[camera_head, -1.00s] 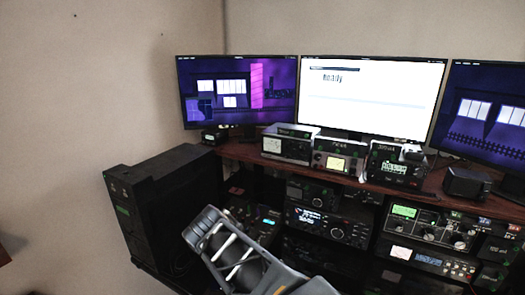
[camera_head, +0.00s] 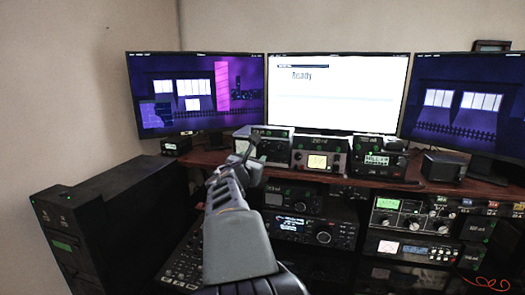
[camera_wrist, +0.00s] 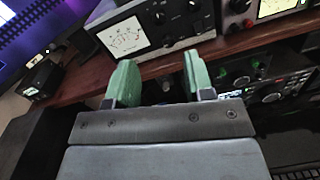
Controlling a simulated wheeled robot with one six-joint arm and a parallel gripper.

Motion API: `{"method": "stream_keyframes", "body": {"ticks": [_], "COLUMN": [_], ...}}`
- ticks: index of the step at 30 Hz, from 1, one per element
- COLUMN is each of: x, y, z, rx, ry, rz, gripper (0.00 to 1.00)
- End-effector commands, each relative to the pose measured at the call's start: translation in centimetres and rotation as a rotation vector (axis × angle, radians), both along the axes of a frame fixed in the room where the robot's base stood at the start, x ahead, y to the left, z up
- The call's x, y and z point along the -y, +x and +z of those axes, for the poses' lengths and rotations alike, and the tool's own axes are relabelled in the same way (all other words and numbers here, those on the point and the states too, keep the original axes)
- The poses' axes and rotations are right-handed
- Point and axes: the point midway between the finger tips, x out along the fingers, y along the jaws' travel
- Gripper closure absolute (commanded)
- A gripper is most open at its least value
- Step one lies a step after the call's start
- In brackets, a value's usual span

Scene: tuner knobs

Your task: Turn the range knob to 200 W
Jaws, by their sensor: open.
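My gripper (camera_head: 236,165) is raised in front of the left part of the shelf, beside the left meter unit (camera_head: 264,146). In the wrist view its two green fingers (camera_wrist: 158,80) stand apart with nothing between them. The meter unit (camera_wrist: 145,28) lies beyond the fingertips there, with a white needle meter and dark knobs. A tuner (camera_head: 412,215) with a lit display and several round knobs sits in the lower rack on the right, well away from my gripper. I cannot read any knob labels, so I cannot tell which knob is the range knob or its setting.
Three monitors stand at the back, the middle one (camera_head: 338,92) reading "Ready". More units stand on the wooden shelf (camera_head: 425,185), whose front edge overhangs the rack. A black radio (camera_head: 310,229) sits below. A black tower case (camera_head: 95,225) stands at the left.

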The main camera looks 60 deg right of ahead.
Motion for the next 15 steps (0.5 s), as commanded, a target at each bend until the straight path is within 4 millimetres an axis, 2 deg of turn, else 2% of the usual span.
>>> {"method": "stream_keyframes", "body": {"ticks": [9,15], "x": [6.0,8.7], "y": [1.6,2.3], "z": [0.0,0.1], "rx": [0.001,0.002], "ry": [0.003,0.003], "rz": [-0.001,-0.002], "gripper": [0.52,0.52]}}
